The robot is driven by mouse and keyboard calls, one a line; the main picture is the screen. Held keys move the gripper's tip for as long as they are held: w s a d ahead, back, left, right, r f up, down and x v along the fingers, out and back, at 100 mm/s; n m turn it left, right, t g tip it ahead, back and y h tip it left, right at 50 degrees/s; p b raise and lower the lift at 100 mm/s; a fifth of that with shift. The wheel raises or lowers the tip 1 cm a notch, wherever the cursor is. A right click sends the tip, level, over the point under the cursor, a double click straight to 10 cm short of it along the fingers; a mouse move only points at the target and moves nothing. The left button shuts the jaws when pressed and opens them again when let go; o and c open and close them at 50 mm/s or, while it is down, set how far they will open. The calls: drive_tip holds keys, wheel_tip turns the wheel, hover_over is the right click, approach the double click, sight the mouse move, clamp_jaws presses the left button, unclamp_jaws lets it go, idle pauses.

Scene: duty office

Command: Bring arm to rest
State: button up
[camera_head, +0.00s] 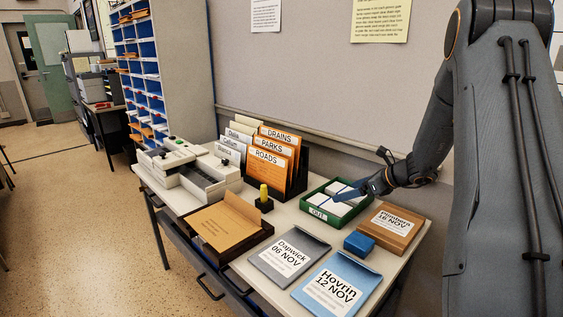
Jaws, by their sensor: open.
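My arm comes in from the right side of the head view and bends down over the table. My gripper (352,190) is over the green tray (349,214), which has a label on its front and white cards (325,203) inside. The blue fingers are spread and I see nothing between them. I cannot tell whether the fingertips touch the cards.
Free floor lies at left.

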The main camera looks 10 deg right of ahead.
drive_tip(key=s+a+n+g, duration=0.6)
drive_tip(key=s+a+n, duration=0.6)
drive_tip(key=s+a, duration=0.3)
drive_tip(key=s+a+r+n+g+h, duration=0.1)
drive_tip(key=s+a+n+h, duration=0.1)
drive_tip(key=s+n, duration=0.6)
drive_tip(key=s+a+n+g+h, duration=0.1)
drive_tip(key=s+a+n+h, duration=0.2)
drive_tip(key=s+n, duration=0.6)
drive_tip(key=s+h, duration=0.1)
drive_tip(key=s, duration=0.2)
drive_tip(key=shift+a+r+g, duration=0.3)
drive_tip(key=shift+r, duration=0.05)
